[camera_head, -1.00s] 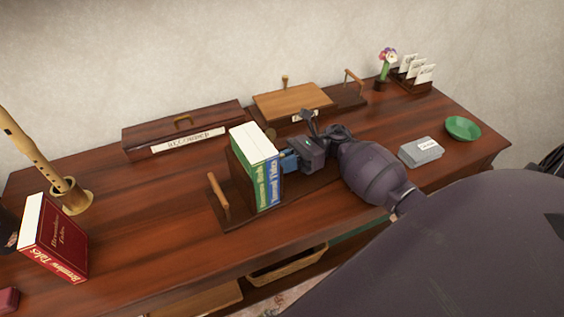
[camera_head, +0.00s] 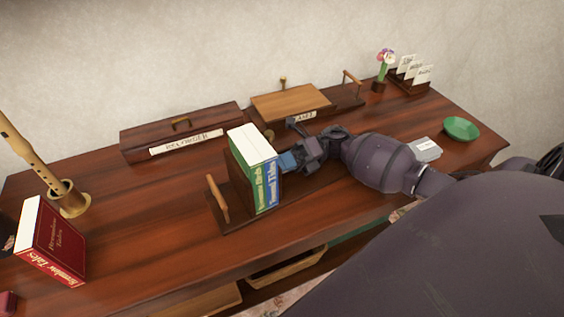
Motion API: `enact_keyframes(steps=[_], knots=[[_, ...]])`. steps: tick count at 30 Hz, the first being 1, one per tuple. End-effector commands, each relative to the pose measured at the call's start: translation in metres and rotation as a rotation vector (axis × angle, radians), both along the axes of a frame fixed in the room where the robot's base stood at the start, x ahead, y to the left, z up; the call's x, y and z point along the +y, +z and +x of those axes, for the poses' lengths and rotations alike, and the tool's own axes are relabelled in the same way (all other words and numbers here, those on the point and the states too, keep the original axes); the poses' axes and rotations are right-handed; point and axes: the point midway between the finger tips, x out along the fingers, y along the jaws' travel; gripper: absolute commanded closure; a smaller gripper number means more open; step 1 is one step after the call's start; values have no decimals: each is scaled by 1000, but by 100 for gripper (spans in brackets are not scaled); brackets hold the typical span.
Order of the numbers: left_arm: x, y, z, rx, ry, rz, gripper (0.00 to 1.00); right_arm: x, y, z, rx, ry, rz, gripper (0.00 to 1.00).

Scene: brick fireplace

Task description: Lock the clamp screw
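Two books, green (camera_head: 257,175) and blue (camera_head: 270,187), stand upright in a wooden book rack (camera_head: 222,222) with an end bar at its left. A small blue part (camera_head: 288,161) is beside the books' right side, partly hidden by my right gripper (camera_head: 297,158). My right gripper is at or against this part; its fingertips are too small and covered to tell open from shut. I cannot make out a clamp screw for certain; the rack's right end is hidden behind my gripper and wrist. My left gripper is not in view.
Behind stand a long labelled box (camera_head: 182,132) and a wooden-lidded box (camera_head: 291,102). A grey box (camera_head: 425,149) and green dish (camera_head: 461,128) lie to the right. A red book (camera_head: 52,243) and a flute holder (camera_head: 70,199) are left. The desk between is clear.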

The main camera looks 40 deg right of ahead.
Motion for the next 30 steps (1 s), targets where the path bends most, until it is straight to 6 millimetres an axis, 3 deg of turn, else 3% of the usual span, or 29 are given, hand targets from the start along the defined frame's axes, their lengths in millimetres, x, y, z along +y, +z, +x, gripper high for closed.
enact_keyframes(steps=[15,30], knots=[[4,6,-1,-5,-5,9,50,0,2,0,376,0,48,100],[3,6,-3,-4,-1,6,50,0,1,0,474,0,62,100]])
